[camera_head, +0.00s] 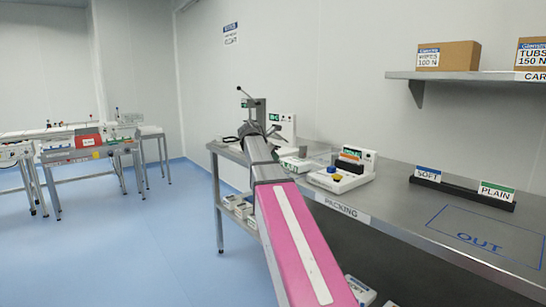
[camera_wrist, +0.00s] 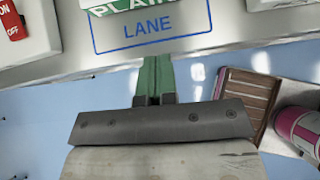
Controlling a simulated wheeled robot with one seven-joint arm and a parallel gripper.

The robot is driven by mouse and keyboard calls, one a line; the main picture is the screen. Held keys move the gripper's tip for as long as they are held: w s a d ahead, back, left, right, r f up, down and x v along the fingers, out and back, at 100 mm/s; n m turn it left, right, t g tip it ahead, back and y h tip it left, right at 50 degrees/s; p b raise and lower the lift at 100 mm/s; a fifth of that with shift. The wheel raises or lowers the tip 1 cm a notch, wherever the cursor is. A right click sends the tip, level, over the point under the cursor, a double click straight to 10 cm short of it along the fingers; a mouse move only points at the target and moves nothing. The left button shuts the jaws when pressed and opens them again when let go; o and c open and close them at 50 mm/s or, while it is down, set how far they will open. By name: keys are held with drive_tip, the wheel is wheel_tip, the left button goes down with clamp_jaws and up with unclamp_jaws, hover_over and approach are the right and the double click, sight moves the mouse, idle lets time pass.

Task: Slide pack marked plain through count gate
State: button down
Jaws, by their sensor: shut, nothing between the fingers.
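In the wrist view a white pack with a green label reading PLAIN (camera_wrist: 125,6) shows partly at the top edge. It lies at the upper end of a blue outlined area marked LANE (camera_wrist: 148,30) on the grey bench. My gripper (camera_wrist: 155,62) is shut and empty, its green fingers pointing at the bench's front edge, below the LANE outline and apart from the pack. I cannot tell which device there is the count gate.
The packing bench (camera_head: 400,215) runs along the wall. A white device with coloured buttons (camera_head: 342,172) stands on it. A black rack (camera_head: 460,188) holds SOFT and PLAIN signs beside a bare OUT area (camera_head: 485,240). A wall shelf (camera_head: 470,76) carries cartons. Open floor lies left.

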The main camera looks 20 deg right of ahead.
sight(293, 167)
drive_tip(key=x, duration=0.6)
drive_tip(key=shift+w+d+f, duration=0.1)
drive_tip(key=shift+d+f, duration=0.1)
drive_tip(key=shift+f, duration=0.05)
drive_tip(key=shift+w+d+r, duration=0.1)
drive_tip(key=shift+w+d, duration=0.1)
drive_tip(key=shift+d, duration=0.35)
drive_tip(key=shift+w+d, duration=0.2)
drive_tip(key=shift+d, duration=0.35)
drive_tip(key=shift+w+d, duration=0.15)
drive_tip(key=shift+d, duration=0.55)
drive_tip(key=w+d, duration=0.2)
drive_tip(key=d, duration=0.4)
drive_tip(key=w+d, duration=0.2)
drive_tip(key=d, duration=0.4)
drive_tip(key=w+d, duration=0.2)
drive_tip(key=d, duration=0.4)
drive_tip(key=shift+w+d, duration=0.15)
